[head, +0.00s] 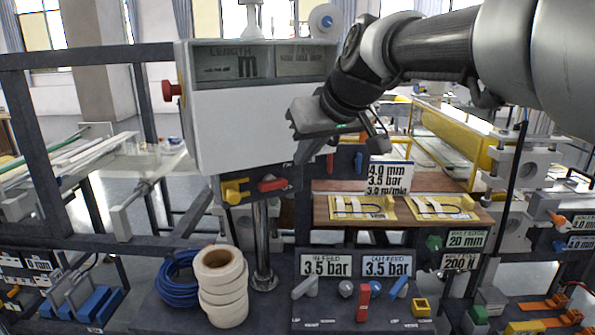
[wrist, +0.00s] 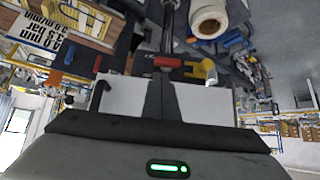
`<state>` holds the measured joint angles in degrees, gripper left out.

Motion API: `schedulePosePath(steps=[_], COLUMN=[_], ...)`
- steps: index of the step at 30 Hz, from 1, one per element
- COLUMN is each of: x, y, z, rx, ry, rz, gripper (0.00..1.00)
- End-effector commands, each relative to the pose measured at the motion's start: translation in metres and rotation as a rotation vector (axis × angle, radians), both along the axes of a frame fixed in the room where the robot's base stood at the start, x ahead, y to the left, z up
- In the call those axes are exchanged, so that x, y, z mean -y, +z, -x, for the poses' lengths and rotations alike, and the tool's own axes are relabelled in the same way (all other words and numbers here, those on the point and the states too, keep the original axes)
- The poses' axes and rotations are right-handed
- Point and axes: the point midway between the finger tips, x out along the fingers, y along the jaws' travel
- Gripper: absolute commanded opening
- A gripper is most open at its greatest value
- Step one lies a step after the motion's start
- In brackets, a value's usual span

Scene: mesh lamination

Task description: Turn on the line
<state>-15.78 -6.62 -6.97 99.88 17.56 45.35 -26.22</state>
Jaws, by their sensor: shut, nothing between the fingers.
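A white control box (head: 250,128) with LENGTH and other displays stands on a metal post. A red mushroom button (head: 171,91) sticks out of its left side. On a dark panel (head: 256,196) below the box are a yellow switch (head: 236,191) and a red switch (head: 271,184). The red switch (wrist: 167,62) and yellow switch (wrist: 206,69) also show in the wrist view. My gripper (head: 303,160) points down at the box's lower right, fingers shut and empty. In the wrist view its fingertips (wrist: 160,76) appear just below the red switch; contact cannot be told.
A lower panel has pressure signs (head: 326,265), a red handle (head: 363,302) and other knobs. A white roll stack (head: 222,286) and blue hose coil (head: 178,279) stand left of it. A wooden board with yellow pieces (head: 362,208) lies right of the post. Dark frame bars cross at left.

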Motion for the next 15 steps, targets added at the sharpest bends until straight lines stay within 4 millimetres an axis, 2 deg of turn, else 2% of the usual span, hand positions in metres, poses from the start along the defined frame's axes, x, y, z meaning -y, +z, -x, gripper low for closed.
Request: schedulePosePath(steps=[4,15], x=[-0.006,-0.0068], y=[0.0002,-0.001], z=[-0.0082,-0.0097], rx=[0.013,0.012], ry=[0.015,0.015], rz=[0.0,0.001], gripper=[0.0,0.0])
